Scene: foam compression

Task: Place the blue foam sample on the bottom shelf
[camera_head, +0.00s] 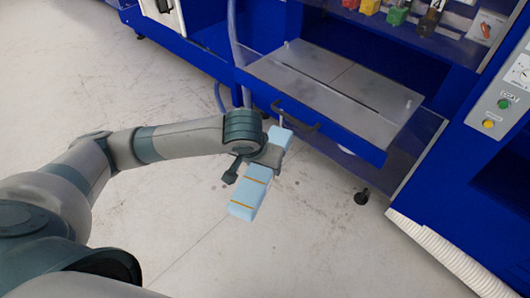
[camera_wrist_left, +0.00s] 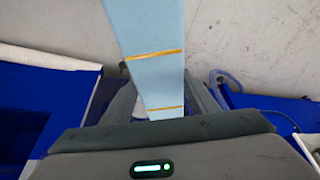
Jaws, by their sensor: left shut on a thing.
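The blue foam sample (camera_head: 247,198) is a long light-blue bar with thin orange bands. My left gripper (camera_head: 264,163) is shut on it around its middle, and the bar sticks out on both sides. It is held in the air over the floor, in front of the blue machine. In the left wrist view the foam (camera_wrist_left: 155,70) runs from the top edge down between the fingers (camera_wrist_left: 162,100). The grey shelf (camera_head: 300,75) of the machine, on a pulled-out blue drawer with a dark handle, is behind and to the right of the gripper. My right gripper is not in view.
Small coloured items (camera_head: 398,14) stand on an upper ledge of the machine. A control panel (camera_head: 508,90) with green and yellow buttons is at the right. A white ribbed hose (camera_head: 450,258) lies at the lower right. The floor (camera_head: 190,250) around the gripper is clear.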

